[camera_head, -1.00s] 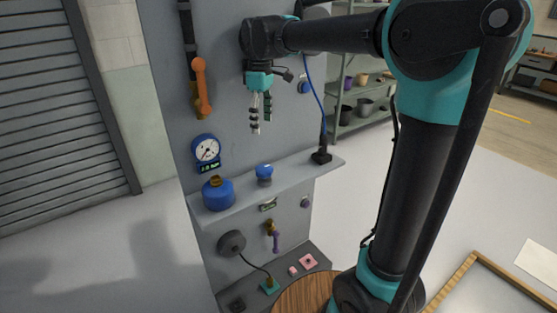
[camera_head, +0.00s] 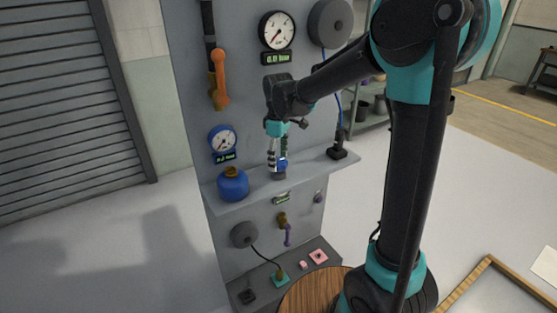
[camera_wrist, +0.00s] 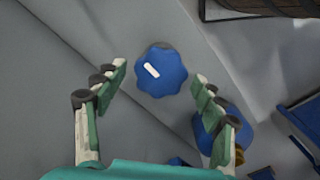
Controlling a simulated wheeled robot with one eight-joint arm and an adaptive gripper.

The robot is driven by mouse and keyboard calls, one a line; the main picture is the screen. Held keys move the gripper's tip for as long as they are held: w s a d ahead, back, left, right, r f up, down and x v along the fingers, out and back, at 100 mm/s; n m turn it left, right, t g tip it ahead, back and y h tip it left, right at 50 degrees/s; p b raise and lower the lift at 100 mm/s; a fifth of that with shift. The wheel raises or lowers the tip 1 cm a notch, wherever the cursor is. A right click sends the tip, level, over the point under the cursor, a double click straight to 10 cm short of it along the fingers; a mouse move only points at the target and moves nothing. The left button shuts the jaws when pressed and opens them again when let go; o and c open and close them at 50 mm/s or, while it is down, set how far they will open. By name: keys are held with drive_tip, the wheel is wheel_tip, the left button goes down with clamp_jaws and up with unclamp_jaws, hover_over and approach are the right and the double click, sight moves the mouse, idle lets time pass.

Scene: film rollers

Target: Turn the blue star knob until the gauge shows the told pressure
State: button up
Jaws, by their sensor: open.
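The blue star knob (camera_head: 283,163) stands on the grey shelf of the panel, and my gripper (camera_head: 278,163) is right above it, pointing down. In the wrist view the knob (camera_wrist: 161,78) has a lobed rim and a white mark. It lies between my open fingertips (camera_wrist: 159,74), with a gap on both sides. A blue-rimmed gauge (camera_head: 223,142) with a small display hangs left of the knob; its reading is too small to be sure of. A black-rimmed gauge (camera_head: 277,33) is higher up, and its display seems to read 0.0 bar.
A blue canister (camera_head: 233,186) with a brass top stands left of the knob, close to the right finger in the wrist view. A black block (camera_head: 337,151) with a cable is at the shelf's right. An orange lever (camera_head: 218,78) hangs upper left.

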drive_tip(key=shift+f, duration=0.35)
drive_tip(key=shift+c, duration=0.4)
drive_tip(key=c, duration=1.1)
